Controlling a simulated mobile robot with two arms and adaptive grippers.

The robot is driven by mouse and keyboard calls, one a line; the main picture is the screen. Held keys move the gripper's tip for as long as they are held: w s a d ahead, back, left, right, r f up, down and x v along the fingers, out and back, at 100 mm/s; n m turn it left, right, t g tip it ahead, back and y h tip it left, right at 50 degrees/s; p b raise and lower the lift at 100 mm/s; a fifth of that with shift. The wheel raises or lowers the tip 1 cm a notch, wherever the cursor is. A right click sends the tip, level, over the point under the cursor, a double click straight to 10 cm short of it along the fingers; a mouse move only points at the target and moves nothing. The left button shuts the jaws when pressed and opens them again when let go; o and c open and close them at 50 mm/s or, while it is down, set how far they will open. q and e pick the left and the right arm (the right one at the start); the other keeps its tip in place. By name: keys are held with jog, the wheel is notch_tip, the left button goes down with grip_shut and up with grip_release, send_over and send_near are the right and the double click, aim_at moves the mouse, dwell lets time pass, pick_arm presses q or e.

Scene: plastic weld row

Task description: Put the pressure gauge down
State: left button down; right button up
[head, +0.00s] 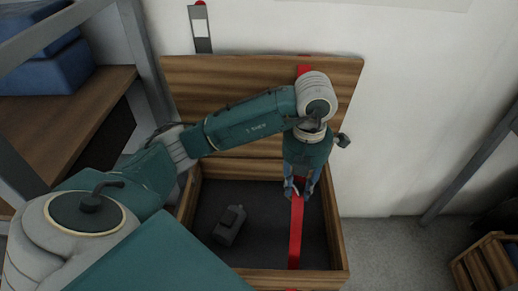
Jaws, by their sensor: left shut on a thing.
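My left gripper (299,188) points down into an open wooden box (340,238), right of the box's middle. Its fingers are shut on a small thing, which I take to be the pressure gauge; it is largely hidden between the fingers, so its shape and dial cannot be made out. The gripper is over a red strip (296,235) that runs front to back through the box. Whether the held thing touches the box floor cannot be told. My right gripper is not in view.
A dark grey device (229,225) lies in the box, left of the red strip. The box's raised lid (235,80) stands behind my arm. A shelf (60,125) with blue bins (55,70) is at the left. A slatted wooden crate (488,265) stands at the lower right.

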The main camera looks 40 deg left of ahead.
aim_at(295, 199)
pick_arm(q)
jog(key=f, duration=0.1)
jog(key=f+b, duration=0.1)
jog(key=f, duration=0.3)
jog(key=shift+s+a, duration=0.1)
jog(key=shift+s, duration=0.2)
notch_tip(295, 199, down, 12)
jog(key=b, duration=0.3)
jog(key=shift+w, duration=0.15)
notch_tip(295, 199, down, 4)
jog(key=shift+r+b, duration=0.15)
jog(key=shift+b, duration=0.35)
jog(key=shift+f, duration=0.2)
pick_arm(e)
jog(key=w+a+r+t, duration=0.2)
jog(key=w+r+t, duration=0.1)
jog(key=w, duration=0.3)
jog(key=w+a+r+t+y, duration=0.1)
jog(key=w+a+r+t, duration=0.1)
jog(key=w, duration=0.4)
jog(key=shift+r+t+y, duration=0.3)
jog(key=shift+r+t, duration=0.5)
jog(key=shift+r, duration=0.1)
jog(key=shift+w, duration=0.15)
